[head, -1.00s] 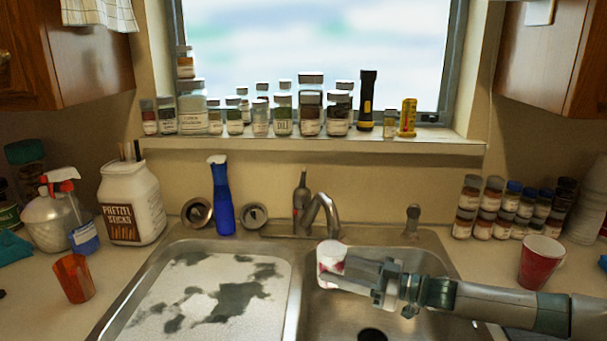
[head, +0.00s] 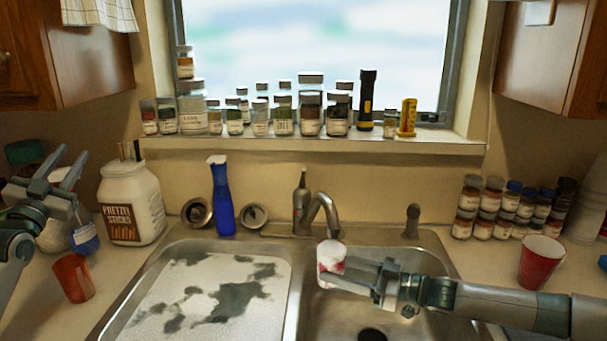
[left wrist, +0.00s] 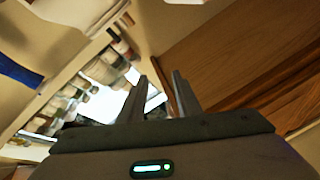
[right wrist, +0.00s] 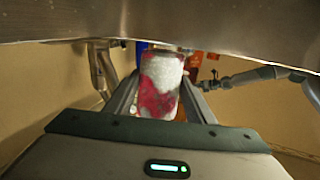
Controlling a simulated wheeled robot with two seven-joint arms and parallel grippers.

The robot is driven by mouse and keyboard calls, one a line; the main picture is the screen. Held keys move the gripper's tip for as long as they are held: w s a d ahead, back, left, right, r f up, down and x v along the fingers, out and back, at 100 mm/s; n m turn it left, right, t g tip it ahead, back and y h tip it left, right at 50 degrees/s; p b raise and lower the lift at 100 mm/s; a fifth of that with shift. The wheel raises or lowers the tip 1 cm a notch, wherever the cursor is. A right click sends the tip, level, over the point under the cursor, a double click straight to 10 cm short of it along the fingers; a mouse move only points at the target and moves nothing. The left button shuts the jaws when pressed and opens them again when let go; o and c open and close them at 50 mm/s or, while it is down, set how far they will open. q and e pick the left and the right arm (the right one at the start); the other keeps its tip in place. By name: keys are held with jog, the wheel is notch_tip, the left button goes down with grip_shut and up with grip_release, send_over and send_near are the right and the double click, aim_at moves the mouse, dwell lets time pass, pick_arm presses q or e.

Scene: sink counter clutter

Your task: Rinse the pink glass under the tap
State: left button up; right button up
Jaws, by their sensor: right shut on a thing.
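The pink glass (head: 330,260) is white with pink-red patches and is held over the right basin (head: 440,270), just below the end of the tap (head: 325,203). My right gripper (head: 345,275) is shut on it from the right. In the right wrist view the glass (right wrist: 160,85) sits between the fingers, its surface mottled white and pink. I cannot make out a water stream. My left gripper (head: 70,180) is raised at the far left, in front of the spray bottle; its fingers (left wrist: 158,100) are apart with nothing between them.
An orange cup (head: 72,278) stands left of the sink, near a pretzel jar (head: 132,205). A blue bottle (head: 221,195) stands behind the left basin (head: 215,300). A red cup (head: 541,262) and stacked jars (head: 495,210) are at right. Jars line the windowsill (head: 410,143).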

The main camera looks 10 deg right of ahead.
pick_arm(q)
jog(key=d+f+m+g+h, duration=0.2)
jog(key=d+h, duration=0.1)
jog(key=d, duration=0.9)
jog(key=d+f+m+g+h, duration=0.2)
jog(key=d+g+h, duration=0.1)
jog(key=d, duration=0.8)
jog(key=m+g+h, duration=0.4)
jog(key=m+g, duration=0.2)
jog(key=g, duration=0.1)
send_near(303, 177)
jog(key=shift+s+a+r, duration=0.45)
jog(key=shift+s+a, duration=0.2)
jog(key=shift+a, duration=0.05)
jog(key=shift+w+d, duration=0.1)
jog(key=shift+x, duration=5.85)
jog(key=shift+r, duration=0.1)
jog(key=shift+c, duration=0.4)
grip_shut()
